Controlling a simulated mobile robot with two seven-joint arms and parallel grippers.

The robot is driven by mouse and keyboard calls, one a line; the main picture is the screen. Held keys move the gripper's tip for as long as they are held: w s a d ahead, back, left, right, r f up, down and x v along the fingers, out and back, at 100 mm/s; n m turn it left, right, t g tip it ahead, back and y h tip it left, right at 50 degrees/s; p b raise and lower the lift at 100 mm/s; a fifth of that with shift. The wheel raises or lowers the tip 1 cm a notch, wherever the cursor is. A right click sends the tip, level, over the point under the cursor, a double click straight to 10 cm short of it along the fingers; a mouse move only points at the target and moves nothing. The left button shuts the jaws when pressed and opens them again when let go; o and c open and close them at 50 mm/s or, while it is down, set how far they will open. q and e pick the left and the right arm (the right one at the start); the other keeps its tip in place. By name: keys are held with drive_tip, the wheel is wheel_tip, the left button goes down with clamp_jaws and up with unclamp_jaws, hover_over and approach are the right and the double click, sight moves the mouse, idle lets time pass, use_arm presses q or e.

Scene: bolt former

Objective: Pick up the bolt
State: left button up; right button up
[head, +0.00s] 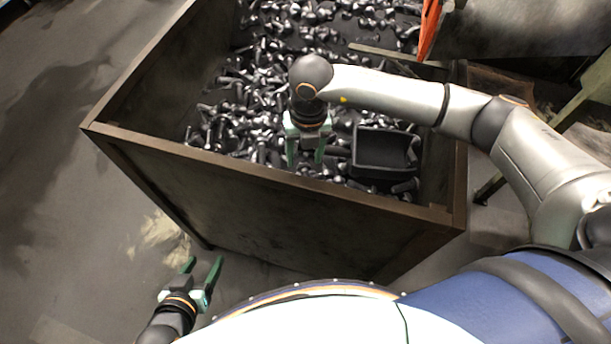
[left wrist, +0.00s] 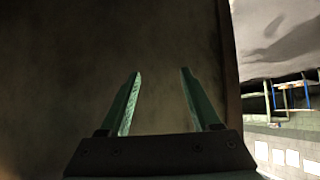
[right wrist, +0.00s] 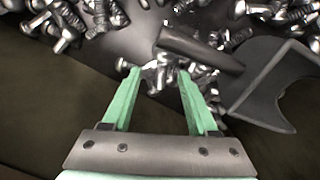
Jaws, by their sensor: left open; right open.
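Many loose grey bolts (head: 262,92) lie in the large bin; which single one is the task's bolt I cannot tell. My right gripper (head: 305,160) reaches down into the bin near its front wall, left of a dark scoop. In the right wrist view its green fingers (right wrist: 158,82) are open, with several bolts (right wrist: 160,72) beyond and between the tips. Nothing is visibly held. My left gripper (head: 203,268) is open and empty outside the bin, low at the front left. In the left wrist view its fingers (left wrist: 160,78) face a dark, plain surface.
The bin (head: 270,178) has high brown-edged walls, with the front wall close to my right gripper. The dark scoop (head: 366,172) sits on the bolts in the front right corner. Open floor (head: 60,190) lies left of the bin. An orange part (head: 429,28) stands behind it.

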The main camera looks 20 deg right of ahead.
sight(305, 170)
wheel_tip(305, 170, down, 3)
drive_tip(key=shift+d+r+b, duration=0.1)
drive_tip(key=shift+b, duration=0.2)
wheel_tip(305, 170, down, 3)
drive_tip(key=shift+r, duration=0.1)
use_arm(q)
drive_tip(key=w+r, duration=0.1)
drive_tip(key=w+r+t, duration=0.2)
drive_tip(key=shift+w+a+r+m, duration=0.2)
drive_tip(key=shift+a+r+m, duration=0.1)
drive_tip(key=shift+r, duration=0.1)
drive_tip(key=shift+d, duration=0.1)
use_arm(e)
drive_tip(key=shift+c, duration=0.2)
clamp_jaws()
drive_tip(key=shift+w, duration=0.1)
